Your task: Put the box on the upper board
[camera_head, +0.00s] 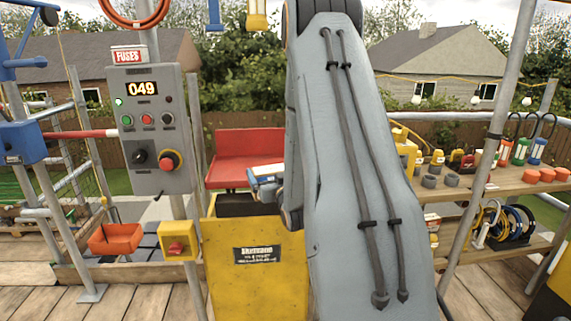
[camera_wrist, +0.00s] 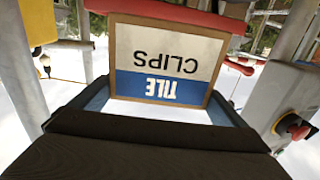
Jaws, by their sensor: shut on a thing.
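The box (camera_wrist: 160,62) fills the middle of the wrist view. It has a white and blue face reading "TILE CLIPS", upside down, with a brown edge. My gripper (camera_wrist: 160,98) is shut on it, with a blue-grey finger on each side. In the head view, a small blue and white shape beside my arm, above a yellow bin, appears to be the box (camera_head: 266,171); my arm hides part of this area. The upper board (camera_head: 470,190) of a wooden shelf at right carries several items.
The lower board (camera_head: 500,241) holds cable reels. A yellow bin (camera_head: 255,275) stands at centre, with a red seat-like object (camera_head: 245,150) behind. A grey control box (camera_head: 148,130) is on a post at left. Scaffold poles (camera_head: 490,150) flank the shelf.

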